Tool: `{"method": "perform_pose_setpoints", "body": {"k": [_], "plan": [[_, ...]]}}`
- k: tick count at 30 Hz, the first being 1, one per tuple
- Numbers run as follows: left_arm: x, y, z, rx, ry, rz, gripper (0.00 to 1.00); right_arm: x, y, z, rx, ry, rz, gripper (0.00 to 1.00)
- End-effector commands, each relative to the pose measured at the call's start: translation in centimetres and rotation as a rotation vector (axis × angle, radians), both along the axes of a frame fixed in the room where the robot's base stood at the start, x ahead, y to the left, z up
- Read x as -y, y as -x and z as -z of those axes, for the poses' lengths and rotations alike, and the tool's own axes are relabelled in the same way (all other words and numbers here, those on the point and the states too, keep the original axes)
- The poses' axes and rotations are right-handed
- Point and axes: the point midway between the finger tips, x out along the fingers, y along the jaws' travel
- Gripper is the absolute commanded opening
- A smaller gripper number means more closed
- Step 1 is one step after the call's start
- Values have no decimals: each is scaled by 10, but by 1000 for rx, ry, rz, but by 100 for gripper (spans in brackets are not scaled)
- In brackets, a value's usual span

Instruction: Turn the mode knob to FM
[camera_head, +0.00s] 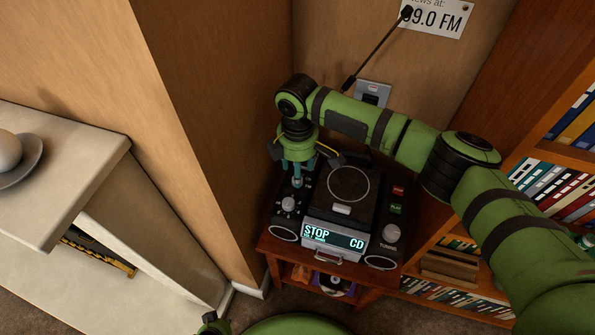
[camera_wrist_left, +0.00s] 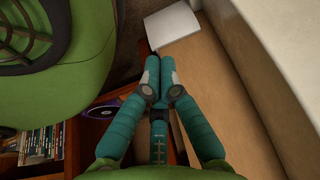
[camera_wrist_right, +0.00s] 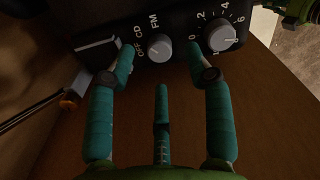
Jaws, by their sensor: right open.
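The radio and CD player (camera_head: 350,222) stands on a small wooden table, its display (camera_head: 335,237) reading STOP and CD. In the right wrist view the grey mode knob (camera_wrist_right: 159,48) sits among the labels OFF, CD and FM. Its mark seems to point toward CD, matching the display. My right gripper (camera_head: 298,178) points down over the player's left side. Its fingers are open, spread to either side of the mode knob with gaps showing; I see no contact. In the head view the gripper largely hides this knob. My left gripper (camera_wrist_left: 160,68) is shut and empty, away from the player.
A numbered knob (camera_wrist_right: 220,37) stands close beside my right gripper's finger. The tuning knob (camera_head: 391,233) and red and green buttons (camera_head: 397,200) are on the player's right. A wall corner (camera_head: 215,150) rises left; a bookshelf (camera_head: 540,180) stands right.

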Motion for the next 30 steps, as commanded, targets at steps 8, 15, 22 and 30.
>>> {"method": "perform_pose_setpoints", "body": {"k": [8,15,22,30], "plan": [[0,-10,1,23,2,2,0,-1,0,32,1,-1,0,52],[0,-11,0,24,2,2,0,-1,0,35,2,-2,-1,52],[0,-11,0,25,2,2,0,-1,0,35,2,-2,-1,0],[0,-11,-2,24,2,2,0,-1,0,34,1,-2,8,0]]}}
